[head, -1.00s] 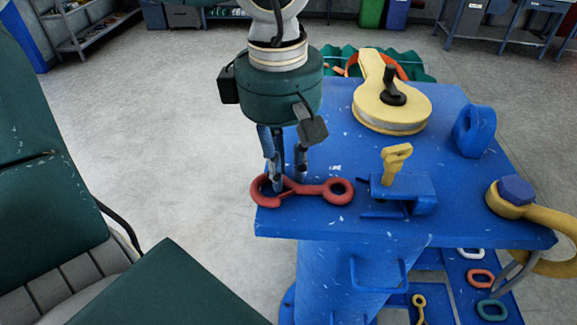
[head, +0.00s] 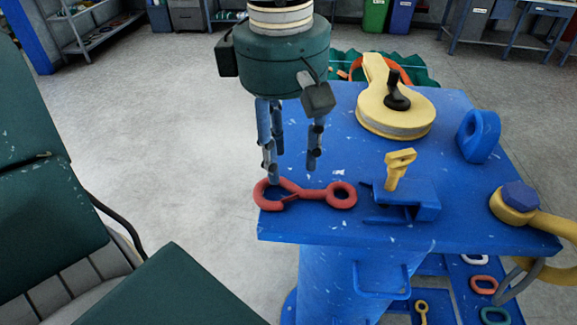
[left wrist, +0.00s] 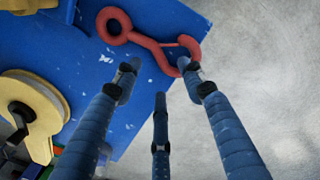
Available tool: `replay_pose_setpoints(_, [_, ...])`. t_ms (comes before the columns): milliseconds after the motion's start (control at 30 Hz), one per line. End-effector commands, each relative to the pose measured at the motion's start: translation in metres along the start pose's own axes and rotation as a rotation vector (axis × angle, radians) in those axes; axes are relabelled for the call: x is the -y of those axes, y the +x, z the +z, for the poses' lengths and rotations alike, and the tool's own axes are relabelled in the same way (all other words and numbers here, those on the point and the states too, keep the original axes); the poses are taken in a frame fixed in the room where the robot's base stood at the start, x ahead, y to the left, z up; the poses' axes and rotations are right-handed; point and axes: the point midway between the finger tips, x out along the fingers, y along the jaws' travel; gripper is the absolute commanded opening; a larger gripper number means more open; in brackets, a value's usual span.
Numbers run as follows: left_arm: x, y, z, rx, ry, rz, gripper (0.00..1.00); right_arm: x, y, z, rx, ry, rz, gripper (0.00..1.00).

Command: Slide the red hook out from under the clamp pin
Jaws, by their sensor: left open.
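The red hook (head: 312,193) lies flat on the blue table (head: 330,226) near its front left corner. Its round eye is at the right end, beside the blue clamp (head: 408,196) with a visible gap. The yellow clamp pin (head: 396,170) stands in the clamp's top. No part of the hook shows under the pin. My left gripper (head: 290,168) is open and empty just above the hook's curved end, fingers spread. In the left wrist view the hook (left wrist: 150,43) lies beyond the open fingers. My right gripper is not in view.
A yellow pulley block (head: 398,118) with a black handle lies at the back. A blue ring-shaped part (head: 478,135) stands at the right, and a yellow shackle with a blue bolt (head: 515,197) sits at the right front edge.

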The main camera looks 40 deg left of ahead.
Motion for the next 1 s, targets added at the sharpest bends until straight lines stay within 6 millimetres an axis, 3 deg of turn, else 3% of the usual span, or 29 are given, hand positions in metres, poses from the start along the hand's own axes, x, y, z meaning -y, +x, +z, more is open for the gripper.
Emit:
replay_pose_setpoints(200, [-0.001, -0.048, 0.0, 0.0, -0.002, 0.005, 0.41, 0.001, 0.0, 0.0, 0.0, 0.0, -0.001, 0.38])
replay_pose_setpoints(400, [0.0, -0.073, 0.0, -0.001, -0.001, 0.003, 0.41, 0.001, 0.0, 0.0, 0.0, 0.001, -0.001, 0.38])
replay_pose_setpoints(1000, [0.0, -0.079, 0.0, 0.0, 0.001, 0.0, 0.41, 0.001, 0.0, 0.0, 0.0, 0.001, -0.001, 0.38])
